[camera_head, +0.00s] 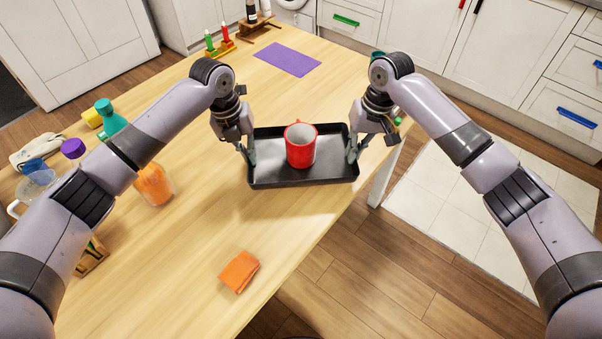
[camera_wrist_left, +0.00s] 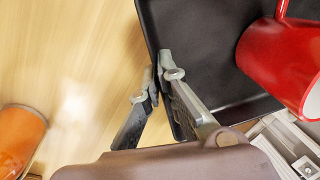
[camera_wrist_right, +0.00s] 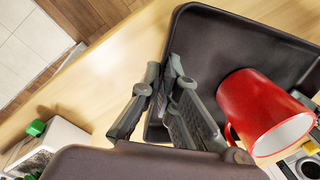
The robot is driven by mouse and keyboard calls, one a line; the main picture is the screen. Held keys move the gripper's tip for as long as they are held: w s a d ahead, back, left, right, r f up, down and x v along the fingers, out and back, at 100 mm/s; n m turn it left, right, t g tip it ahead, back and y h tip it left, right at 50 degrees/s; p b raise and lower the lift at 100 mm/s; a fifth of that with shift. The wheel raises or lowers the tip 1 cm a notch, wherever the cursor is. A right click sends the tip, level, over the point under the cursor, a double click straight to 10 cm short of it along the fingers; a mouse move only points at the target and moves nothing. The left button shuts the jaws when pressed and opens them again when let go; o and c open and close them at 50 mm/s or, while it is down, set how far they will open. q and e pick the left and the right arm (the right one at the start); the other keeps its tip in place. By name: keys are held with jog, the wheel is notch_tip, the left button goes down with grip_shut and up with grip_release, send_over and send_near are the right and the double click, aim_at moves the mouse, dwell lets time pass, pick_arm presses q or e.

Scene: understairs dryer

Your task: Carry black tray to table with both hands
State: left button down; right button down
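The black tray (camera_head: 272,172) is at the right side of the wooden table (camera_head: 215,200), with its near right corner at the table's edge. A red mug (camera_head: 300,150) with a white inside stands upright in it. My left gripper (camera_head: 249,153) is at the tray's left end; in the left wrist view its fingers (camera_wrist_left: 160,78) are closed around the tray's rim, one inside and one outside. My right gripper (camera_head: 353,150) is at the right end; in the right wrist view its fingers (camera_wrist_right: 164,76) straddle that rim the same way. I cannot tell whether the tray touches the table.
An orange cloth (camera_head: 239,271) lies near the front. An orange jar (camera_head: 154,184), a teal bottle (camera_head: 109,118) and a glass jug (camera_head: 38,182) stand at the left. A purple mat (camera_head: 287,59) and candles (camera_head: 225,36) are at the back. The floor at right is clear.

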pick_arm(q)
jog(key=shift+a+f, duration=0.1)
jog(key=shift+f, duration=0.1)
pick_arm(e)
jog(key=shift+d+f, duration=0.1)
jog(key=shift+f, duration=0.05)
